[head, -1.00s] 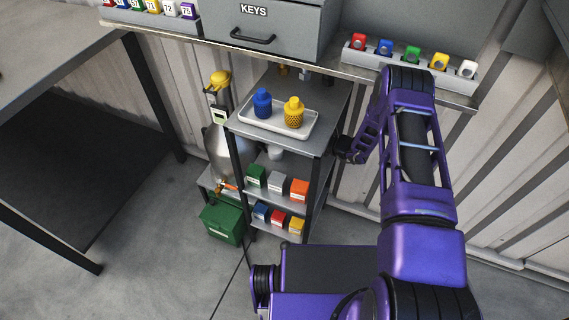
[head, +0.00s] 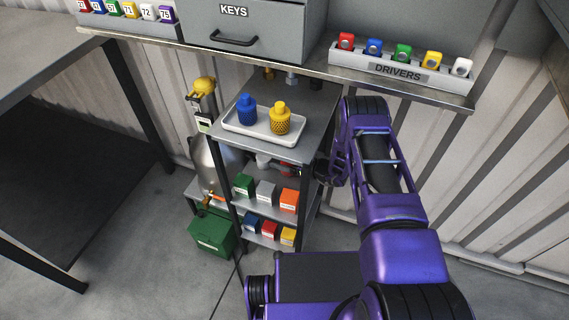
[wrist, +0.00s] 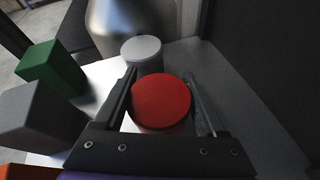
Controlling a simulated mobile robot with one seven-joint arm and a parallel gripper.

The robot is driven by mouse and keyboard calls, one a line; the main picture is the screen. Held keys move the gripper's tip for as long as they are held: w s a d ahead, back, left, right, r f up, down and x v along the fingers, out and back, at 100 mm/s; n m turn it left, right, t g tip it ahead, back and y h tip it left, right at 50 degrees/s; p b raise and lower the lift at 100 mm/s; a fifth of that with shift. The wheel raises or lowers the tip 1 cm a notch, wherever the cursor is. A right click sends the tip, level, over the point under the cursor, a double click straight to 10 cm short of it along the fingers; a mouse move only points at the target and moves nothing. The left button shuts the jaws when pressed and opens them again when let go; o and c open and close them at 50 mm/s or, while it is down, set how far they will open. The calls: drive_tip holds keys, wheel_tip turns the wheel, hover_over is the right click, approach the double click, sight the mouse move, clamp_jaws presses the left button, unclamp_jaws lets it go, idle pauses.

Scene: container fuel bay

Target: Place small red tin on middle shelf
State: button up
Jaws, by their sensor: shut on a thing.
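The small red tin (wrist: 160,100) sits between the two fingers of my gripper (wrist: 162,76) in the wrist view, with its round top facing the camera. My gripper is shut on it. In the head view my gripper (head: 291,168) reaches in from the right under the rack's top, over the middle shelf (head: 267,208). A white round tin (wrist: 141,48) stands just beyond the red tin. The red tin's underside is hidden, so I cannot tell whether it touches the shelf.
Green (head: 244,185), grey (head: 266,192) and orange (head: 289,200) boxes line the middle shelf's front. A tray (head: 238,128) with blue and yellow bottles sits above. Blue, red and yellow boxes (head: 287,236) sit below. A metal cylinder (wrist: 140,18) stands beyond the shelf.

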drive_tip(key=shift+f, duration=0.5)
drive_tip(key=o, duration=1.4)
drive_tip(key=p+v, duration=0.1)
drive_tip(key=v, duration=1.1)
drive_tip(key=shift+r+p, duration=0.1)
drive_tip(key=shift+p, duration=0.3)
